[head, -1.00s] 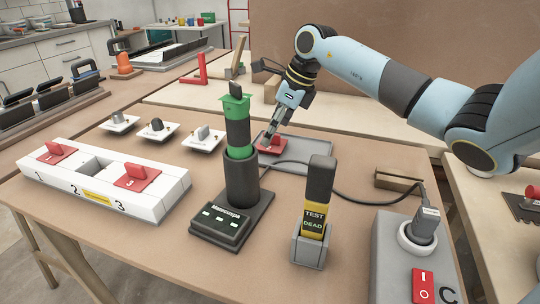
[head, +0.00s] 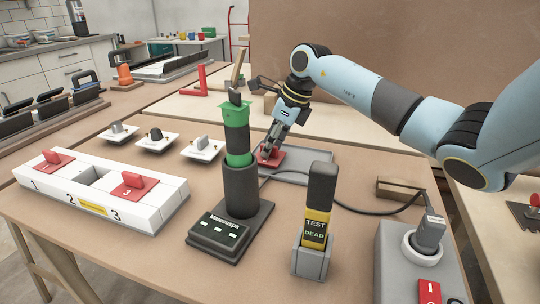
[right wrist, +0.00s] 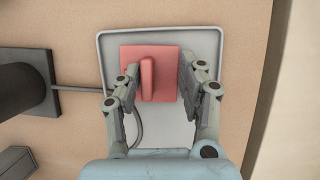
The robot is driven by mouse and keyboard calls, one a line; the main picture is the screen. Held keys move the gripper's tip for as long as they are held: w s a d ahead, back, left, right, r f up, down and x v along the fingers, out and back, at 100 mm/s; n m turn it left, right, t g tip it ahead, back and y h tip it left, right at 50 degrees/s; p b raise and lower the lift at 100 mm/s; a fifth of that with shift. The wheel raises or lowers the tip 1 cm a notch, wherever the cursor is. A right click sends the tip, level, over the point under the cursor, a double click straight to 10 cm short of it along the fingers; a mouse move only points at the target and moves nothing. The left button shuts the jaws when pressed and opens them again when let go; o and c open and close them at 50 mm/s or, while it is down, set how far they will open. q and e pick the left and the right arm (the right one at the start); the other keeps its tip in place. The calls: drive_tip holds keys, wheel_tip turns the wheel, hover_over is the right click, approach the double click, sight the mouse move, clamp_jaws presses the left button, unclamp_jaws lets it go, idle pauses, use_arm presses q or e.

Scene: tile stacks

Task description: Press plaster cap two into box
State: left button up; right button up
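The white box (head: 150,208) sits at the left of the table, marked 1, 2, 3. Red caps with upright handles fill slot 1 (head: 50,162) and slot 3 (head: 135,185); slot 2 (head: 93,177) is an open hole. Another red cap (head: 273,158) lies on a grey tray (head: 318,164); its square plate and raised handle show in the right wrist view (right wrist: 147,80). My right gripper (right wrist: 160,78) is open over this cap, fingers on either side of the handle. The left finger is close to the handle, the right one clearly apart. My left gripper is not in view.
A black and green tester (head: 240,185) on a dark base stands between tray and box. A yellow-black tester (head: 317,225) stands in a holder in front. A cable crosses by the tray. Several white plates with knobs (head: 157,140) lie behind the box.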

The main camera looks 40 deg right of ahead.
clamp_jaws()
drive_tip(key=shift+r+p, duration=1.45)
drive_tip(key=shift+r, duration=1.05)
